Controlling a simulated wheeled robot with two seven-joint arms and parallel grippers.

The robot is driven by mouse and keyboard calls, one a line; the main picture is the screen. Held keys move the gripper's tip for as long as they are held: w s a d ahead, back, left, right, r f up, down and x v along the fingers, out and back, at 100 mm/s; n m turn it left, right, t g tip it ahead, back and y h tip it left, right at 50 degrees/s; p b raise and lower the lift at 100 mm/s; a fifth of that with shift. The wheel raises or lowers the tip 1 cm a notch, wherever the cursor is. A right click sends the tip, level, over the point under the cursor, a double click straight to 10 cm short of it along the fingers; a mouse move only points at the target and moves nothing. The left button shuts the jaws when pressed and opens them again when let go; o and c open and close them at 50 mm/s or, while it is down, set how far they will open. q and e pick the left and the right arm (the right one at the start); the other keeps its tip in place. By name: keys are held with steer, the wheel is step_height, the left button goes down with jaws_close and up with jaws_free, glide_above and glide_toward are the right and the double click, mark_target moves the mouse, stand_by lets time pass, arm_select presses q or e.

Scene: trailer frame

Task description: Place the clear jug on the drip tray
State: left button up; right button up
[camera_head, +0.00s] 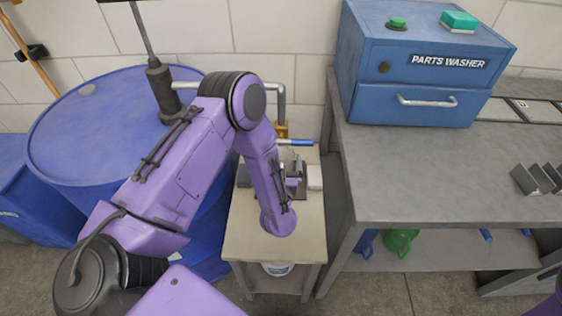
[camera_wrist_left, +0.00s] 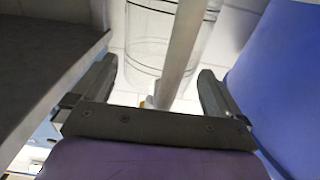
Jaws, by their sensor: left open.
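My left gripper (camera_wrist_left: 155,92) is open in the left wrist view, with its two dark fingers apart. A clear, see-through vessel that looks like the clear jug (camera_wrist_left: 146,42) shows just beyond and between the fingers. A pale upright bar (camera_wrist_left: 180,50), perhaps its handle, crosses in front of it. I cannot tell whether the fingers touch anything. In the head view my left gripper (camera_head: 294,178) is over the small stand, partly hidden by my purple forearm. The jug is not clear there. I cannot make out the drip tray for certain. My right gripper is out of view.
The small beige stand (camera_head: 250,238) is between a blue drum (camera_head: 85,125) and a grey bench (camera_head: 430,170). A tap with a blue lever (camera_head: 295,142) is just behind the gripper. A blue parts washer (camera_head: 415,75) stands on the bench. The front of the stand is bare.

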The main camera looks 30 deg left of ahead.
arm_select(q)
steer(key=b+v, duration=0.1)
steer(key=v, duration=1.1)
steer(key=shift+a, duration=0.1)
